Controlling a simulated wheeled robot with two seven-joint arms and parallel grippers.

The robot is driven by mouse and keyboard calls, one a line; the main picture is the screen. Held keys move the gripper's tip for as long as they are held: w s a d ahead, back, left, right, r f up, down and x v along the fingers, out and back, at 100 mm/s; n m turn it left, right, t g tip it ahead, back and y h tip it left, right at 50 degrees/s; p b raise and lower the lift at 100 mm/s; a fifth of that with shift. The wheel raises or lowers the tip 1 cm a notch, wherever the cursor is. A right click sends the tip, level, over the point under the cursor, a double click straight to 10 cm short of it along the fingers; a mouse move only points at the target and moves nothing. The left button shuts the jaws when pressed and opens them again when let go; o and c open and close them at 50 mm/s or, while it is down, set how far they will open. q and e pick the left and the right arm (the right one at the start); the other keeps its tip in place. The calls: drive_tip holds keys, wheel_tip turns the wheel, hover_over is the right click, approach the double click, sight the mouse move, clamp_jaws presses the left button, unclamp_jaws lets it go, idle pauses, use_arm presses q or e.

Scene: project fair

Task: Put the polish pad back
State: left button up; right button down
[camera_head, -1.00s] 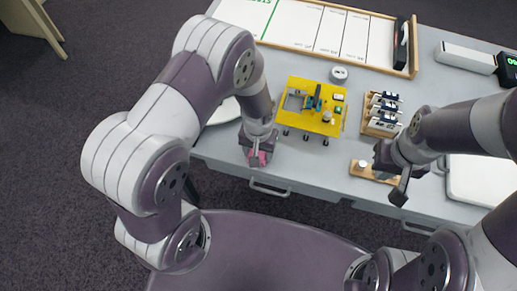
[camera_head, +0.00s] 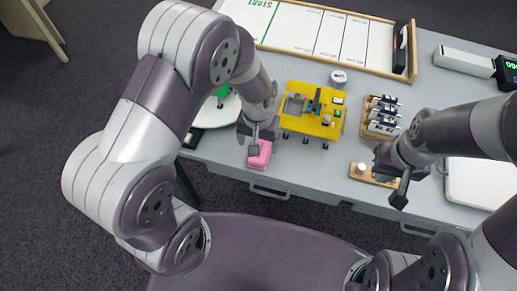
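The pink polish pad (camera_head: 262,153) is at my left gripper (camera_head: 256,146), over the front edge of the grey table. A dark finger lies across the pad's left part, and the gripper appears shut on it. The far finger is hidden. Whether the pad touches the table is unclear. My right gripper (camera_head: 402,188) is near the table's front edge, just right of a small wooden board with a white knob (camera_head: 361,168). Its finger gap does not show clearly, and I see nothing held in it.
A yellow board (camera_head: 299,125) with small parts stands right of the pad. A white round plate (camera_head: 215,117) with a green item is partly behind my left arm. A wooden rack (camera_head: 370,127) holds several small devices. A framed white board (camera_head: 290,22) lies at the back.

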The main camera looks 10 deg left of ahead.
use_arm(q)
drive_tip(key=s+a+r+t, duration=0.1)
drive_tip(key=s+a+r, duration=0.6)
drive_tip(key=r, duration=0.4)
drive_tip(key=shift+a, duration=0.15)
idle(0.7)
